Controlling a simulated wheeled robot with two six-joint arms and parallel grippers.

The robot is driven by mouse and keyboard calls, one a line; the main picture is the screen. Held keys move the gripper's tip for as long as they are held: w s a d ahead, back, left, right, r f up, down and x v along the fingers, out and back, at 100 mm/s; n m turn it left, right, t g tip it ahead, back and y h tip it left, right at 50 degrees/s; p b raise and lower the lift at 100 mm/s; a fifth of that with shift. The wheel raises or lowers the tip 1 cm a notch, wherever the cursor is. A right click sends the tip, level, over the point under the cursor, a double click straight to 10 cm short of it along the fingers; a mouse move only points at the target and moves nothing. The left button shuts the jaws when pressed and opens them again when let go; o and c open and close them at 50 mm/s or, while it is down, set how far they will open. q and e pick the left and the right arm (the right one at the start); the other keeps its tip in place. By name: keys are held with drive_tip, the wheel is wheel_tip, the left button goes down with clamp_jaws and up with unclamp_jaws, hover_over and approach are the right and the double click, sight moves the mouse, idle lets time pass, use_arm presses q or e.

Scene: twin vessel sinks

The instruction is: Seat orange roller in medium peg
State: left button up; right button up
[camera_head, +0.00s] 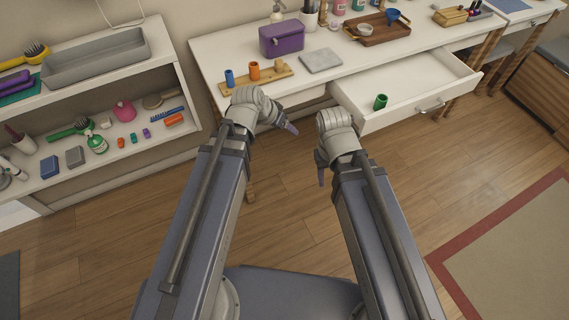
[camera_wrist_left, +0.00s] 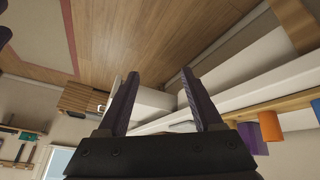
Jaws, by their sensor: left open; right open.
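The orange roller (camera_head: 254,70) stands upright at the middle of the wooden peg board (camera_head: 264,80) on the white table. Whether it is fully down on its peg cannot be told. A blue roller (camera_head: 229,78) stands at the board's left end, and a bare wooden peg (camera_head: 279,64) shows at its right end. My right gripper (camera_head: 321,180) hangs below the drawer, open.
The open drawer (camera_head: 425,84) juts out from the table's front on the right. A purple box (camera_head: 282,37), a grey slab (camera_head: 321,60) and a wooden tray (camera_head: 377,33) stand behind. A shelf unit (camera_head: 168,62) with several objects is at the left.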

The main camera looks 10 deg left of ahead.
use_arm(q)
drive_tip(key=s+d+f+g+y, duration=0.1)
drive_tip(key=s+g+y, duration=0.1)
drive_tip(key=s, duration=0.5)
drive_tip(key=s+d+f+g+y, duration=0.1)
drive_tip(key=s+f+g+y, duration=0.1)
drive_tip(key=s, duration=0.4)
drive_tip(key=shift+s+d+n+g+y, duration=0.35)
drive_tip(key=shift+n+g+y, duration=0.05)
drive_tip(key=shift+g+y, duration=0.2)
wheel_tip(320, 180, up, 9)
drive_tip(key=p, duration=0.9)
